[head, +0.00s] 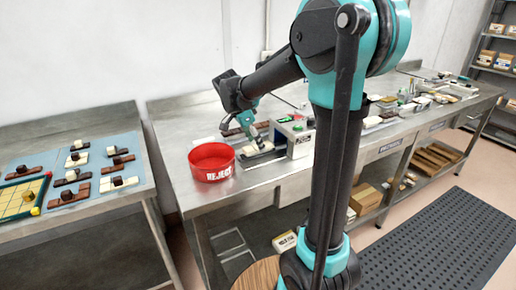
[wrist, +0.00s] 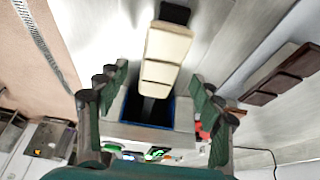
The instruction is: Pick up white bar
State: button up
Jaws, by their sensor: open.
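The white bar (wrist: 165,55) is a cream, segmented block in the wrist view, lying on a dark narrow strip in front of a grey machine's opening. In the head view the white bar (head: 256,149) lies on a tray at the machine's front. My gripper (wrist: 160,84) is open, its green ribbed fingers spread to either side of the bar's near end in the picture. The gap to the bar cannot be judged. In the head view my gripper (head: 252,131) is just above and behind the bar, small and partly merged with the arm.
The grey machine (head: 299,143) stands right of the bar. A red REJECT bowl (head: 212,176) is to the left. A dark brown bar (wrist: 280,75) lies to the right in the wrist view. A left table (head: 103,213) carries several bars and a yellow grid board (head: 22,198).

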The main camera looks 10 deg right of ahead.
jog(key=shift+f, duration=0.1)
jog(key=shift+c, duration=0.2)
jog(key=c, duration=1.2)
